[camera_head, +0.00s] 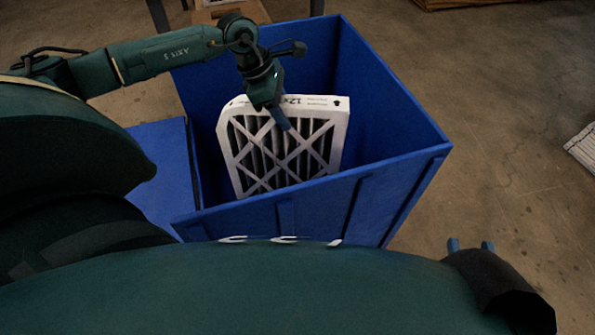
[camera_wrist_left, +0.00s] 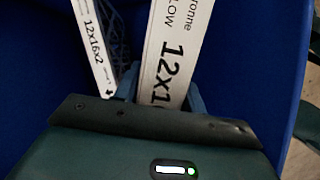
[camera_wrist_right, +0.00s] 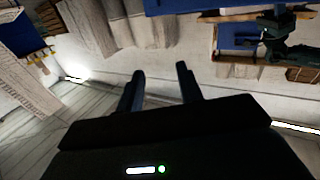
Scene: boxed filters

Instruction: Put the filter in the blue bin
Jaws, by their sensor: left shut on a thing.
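A white-framed filter (camera_head: 285,152) with dark pleats and a cross-braced face stands roughly upright inside the blue bin (camera_head: 395,183). My left gripper (camera_head: 281,117) is shut on its top edge from above. In the left wrist view the printed white edge of the held filter (camera_wrist_left: 172,60) runs between the fingers (camera_wrist_left: 162,88). A second white edge printed 12x16x2 (camera_wrist_left: 92,45) lies to its left, outside the fingers. The filter's lower end is hidden by the bin's front wall. My right gripper (camera_head: 470,246) is open and empty, outside the bin; it also shows in the right wrist view (camera_wrist_right: 158,82).
A flat blue surface (camera_head: 160,165) lies left of the bin. A white slatted object (camera_head: 582,148) is at the right edge. A wooden pallet (camera_head: 455,3) lies at the back. The concrete floor (camera_head: 490,110) right of the bin is clear.

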